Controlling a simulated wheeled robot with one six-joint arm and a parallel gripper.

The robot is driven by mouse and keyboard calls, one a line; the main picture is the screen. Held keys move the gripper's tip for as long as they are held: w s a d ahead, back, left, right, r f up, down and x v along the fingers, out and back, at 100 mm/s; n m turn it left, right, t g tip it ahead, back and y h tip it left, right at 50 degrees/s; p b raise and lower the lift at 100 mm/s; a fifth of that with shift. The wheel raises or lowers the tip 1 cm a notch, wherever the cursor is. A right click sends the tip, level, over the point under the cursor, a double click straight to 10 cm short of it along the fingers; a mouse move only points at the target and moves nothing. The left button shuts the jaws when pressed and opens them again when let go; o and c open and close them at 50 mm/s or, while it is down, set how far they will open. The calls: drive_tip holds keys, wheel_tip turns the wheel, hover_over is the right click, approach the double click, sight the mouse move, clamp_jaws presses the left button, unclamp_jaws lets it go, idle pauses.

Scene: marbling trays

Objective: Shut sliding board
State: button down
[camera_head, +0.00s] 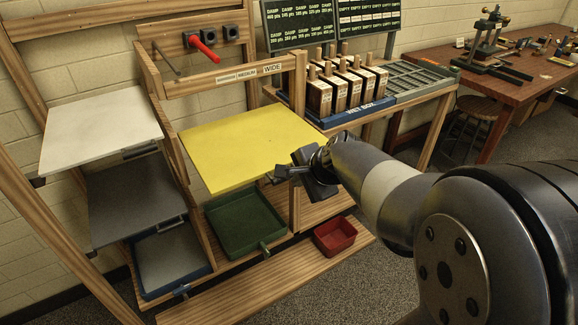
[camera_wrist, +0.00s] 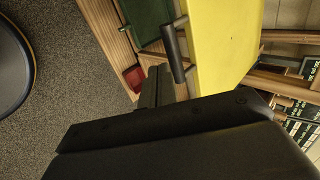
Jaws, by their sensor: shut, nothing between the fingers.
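A flat yellow board (camera_head: 245,145) sticks out from the wooden rack, under the label WIDE. In the wrist view the yellow board (camera_wrist: 225,45) has a dark bar handle (camera_wrist: 174,52) on its front edge. A white board (camera_head: 100,132) and a grey board (camera_head: 130,197) also stick out on the left.
A green tray (camera_head: 212,245) and a blue-edged tray (camera_head: 210,262) sit low in the rack. A red bin (camera_head: 352,235) stands on the lower shelf. A bench with the blue wet box (camera_head: 345,117) is behind my gripper. Carpet (camera_head: 330,290) is open in front.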

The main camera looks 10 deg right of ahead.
drive_tip(key=shift+w+a+f, duration=0.15)
drive_tip(key=shift+w+a, duration=0.1)
drive_tip(key=shift+w, duration=0.4)
